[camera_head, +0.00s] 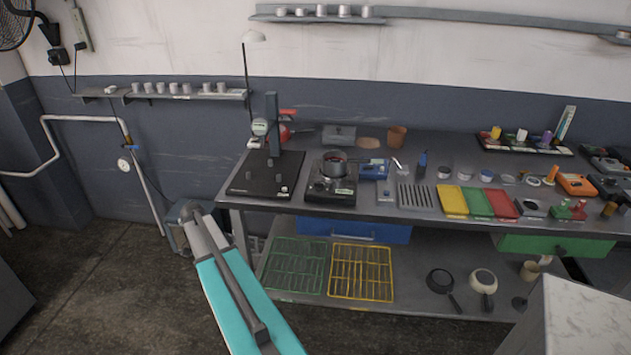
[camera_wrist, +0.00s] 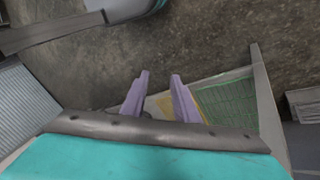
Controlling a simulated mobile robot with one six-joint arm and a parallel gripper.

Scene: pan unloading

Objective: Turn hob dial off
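A small black hob (camera_head: 322,191) stands on the workbench in the head view. The hob's dial is too small to tell apart. My gripper shows in the wrist view (camera_wrist: 161,77) as two light purple fingers. They are apart with nothing between them. They point down towards the floor and the lower shelf, away from the hob. In the head view my teal arm is low in front of the bench, and the fingers cannot be made out there. The wrist view does not show the hob.
A black base with an upright stand (camera_head: 263,178) is left of the hob. Blue (camera_head: 372,169), yellow (camera_head: 452,201), green and red items lie to the right. Green (camera_head: 294,264) and yellow (camera_head: 361,271) wire racks and small pans (camera_head: 440,280) lie on the lower shelf.

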